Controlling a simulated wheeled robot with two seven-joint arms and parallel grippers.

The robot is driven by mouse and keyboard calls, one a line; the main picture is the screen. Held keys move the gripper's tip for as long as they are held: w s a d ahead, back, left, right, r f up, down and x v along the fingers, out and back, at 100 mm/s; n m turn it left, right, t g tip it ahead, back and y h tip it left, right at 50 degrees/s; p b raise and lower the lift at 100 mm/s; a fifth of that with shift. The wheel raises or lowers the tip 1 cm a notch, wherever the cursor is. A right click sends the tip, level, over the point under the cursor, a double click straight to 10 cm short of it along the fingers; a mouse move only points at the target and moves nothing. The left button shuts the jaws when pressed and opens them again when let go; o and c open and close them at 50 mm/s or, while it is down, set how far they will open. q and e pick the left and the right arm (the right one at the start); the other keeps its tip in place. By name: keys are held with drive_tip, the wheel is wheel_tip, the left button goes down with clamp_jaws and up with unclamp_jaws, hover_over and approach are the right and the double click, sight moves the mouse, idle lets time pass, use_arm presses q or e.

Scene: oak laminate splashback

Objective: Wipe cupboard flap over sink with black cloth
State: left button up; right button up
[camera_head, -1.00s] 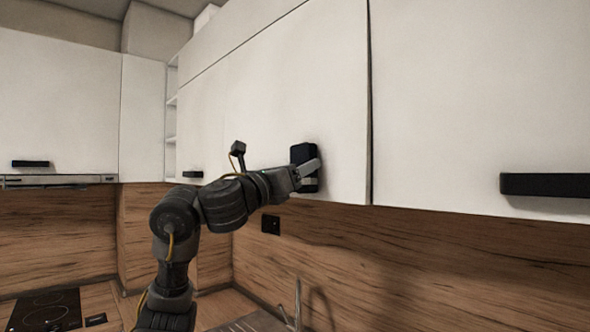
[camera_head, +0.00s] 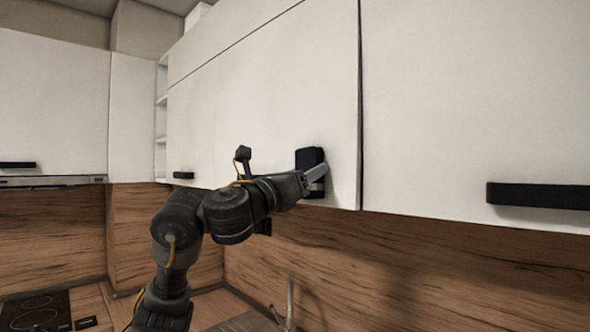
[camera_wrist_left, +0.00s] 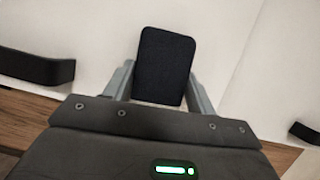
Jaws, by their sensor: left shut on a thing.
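The black cloth (camera_head: 308,158) is a dark, pad-like block against the white cupboard flap (camera_head: 258,110), near its lower right corner. My left gripper (camera_head: 316,180) is shut on the cloth. In the left wrist view the cloth (camera_wrist_left: 165,66) sits between the two grey fingers of my left gripper (camera_wrist_left: 160,88), with the white flap (camera_wrist_left: 100,25) behind it. The cloth appears to touch the flap, though its contact face is hidden. My right gripper is in neither view.
A black handle (camera_head: 538,195) projects from the cupboard door at the right. A smaller handle (camera_head: 183,175) is on the flap's lower left. Below are the wood splashback (camera_head: 400,270), a tap (camera_head: 290,303) and a hob (camera_head: 35,312) at lower left.

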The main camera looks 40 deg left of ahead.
use_arm(q)
drive_tip(key=shift+d, duration=0.2)
drive_tip(key=shift+w, duration=0.1)
drive_tip(key=shift+w+a+f+b, duration=0.1)
drive_tip(key=shift+a+f+b, duration=0.05)
drive_tip(key=shift+a+b, duration=0.6)
drive_tip(key=shift+w+a, duration=0.2)
drive_tip(key=shift+a, duration=1.05)
